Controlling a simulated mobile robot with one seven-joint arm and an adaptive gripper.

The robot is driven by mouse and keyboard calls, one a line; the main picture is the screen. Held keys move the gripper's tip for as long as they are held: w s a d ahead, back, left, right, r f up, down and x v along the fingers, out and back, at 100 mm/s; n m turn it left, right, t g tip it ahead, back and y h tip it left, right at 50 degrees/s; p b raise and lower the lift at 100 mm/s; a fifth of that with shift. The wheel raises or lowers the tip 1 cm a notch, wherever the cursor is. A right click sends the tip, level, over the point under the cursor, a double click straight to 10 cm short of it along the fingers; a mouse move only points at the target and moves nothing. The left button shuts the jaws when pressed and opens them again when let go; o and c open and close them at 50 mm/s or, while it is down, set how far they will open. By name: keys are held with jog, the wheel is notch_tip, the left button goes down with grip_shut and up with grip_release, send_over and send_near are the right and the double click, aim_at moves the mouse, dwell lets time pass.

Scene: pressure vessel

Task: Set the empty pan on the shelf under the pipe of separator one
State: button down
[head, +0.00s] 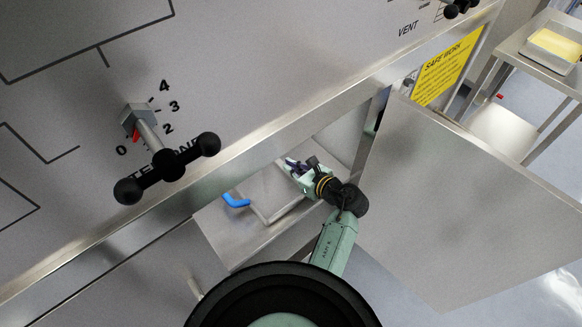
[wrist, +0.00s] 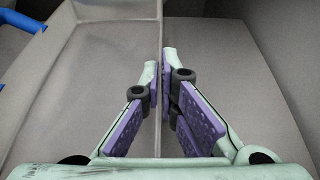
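The empty pan (head: 269,194) is a grey metal tray with a blue handle (head: 236,201) on its left side. It is in the opening under the panel, at or on the shelf (head: 235,238); I cannot tell whether it rests fully there. In the wrist view the pan (wrist: 85,85) fills the left side, bare inside, with the handle at the top left. My gripper (head: 292,165) reaches into the opening at the pan's right side. In the wrist view my gripper (wrist: 160,75) has its fingertips close together on either side of the pan's right wall. The pipe is not seen.
An open cabinet door (head: 465,195) stands right of my arm. The valve handle (head: 168,165) sticks out from the panel above left. A trolley (head: 540,55) at the far right carries another pan (head: 528,47) with yellow contents. A yellow safe-work sign (head: 446,66) is behind the door.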

jog(key=shift+f, duration=0.2)
jog(key=shift+f, duration=0.15)
jog(key=c, duration=1.8)
grip_release()
jog(key=shift+r, duration=0.2)
jog(key=b+v, duration=0.2)
jog(key=v, duration=1)
